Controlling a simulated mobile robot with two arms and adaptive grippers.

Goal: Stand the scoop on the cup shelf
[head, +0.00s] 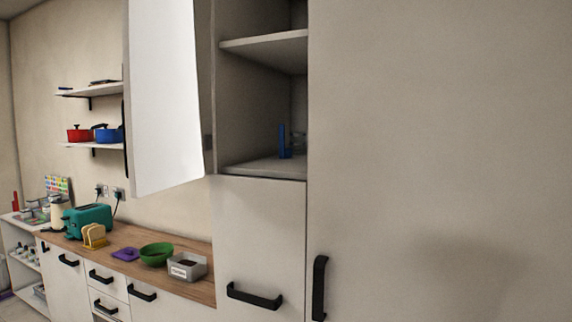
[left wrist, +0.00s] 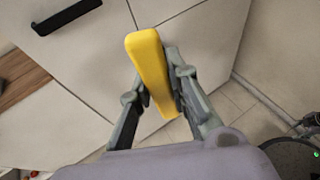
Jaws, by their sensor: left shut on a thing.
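In the left wrist view a long yellow thing (left wrist: 150,62), which I take to be the scoop, is between the fingers of my left gripper (left wrist: 157,85). The gripper is shut on it. Only a plain, bar-like part shows; I cannot make out a bowl. The head view shows neither gripper nor the scoop. There, an open tall cupboard has an upper shelf (head: 270,48) and a lower shelf (head: 262,166). A blue upright thing (head: 285,142) stands on the lower one. I see no clear cup, so I cannot tell which is the cup shelf.
The white cupboard door (head: 165,100) stands open left of the shelves. A tall white panel (head: 440,150) closes the right side. The wooden counter (head: 205,225) holds a grey box (head: 187,266), a green bowl (head: 157,254), a purple thing (head: 125,254) and a teal toaster (head: 88,220).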

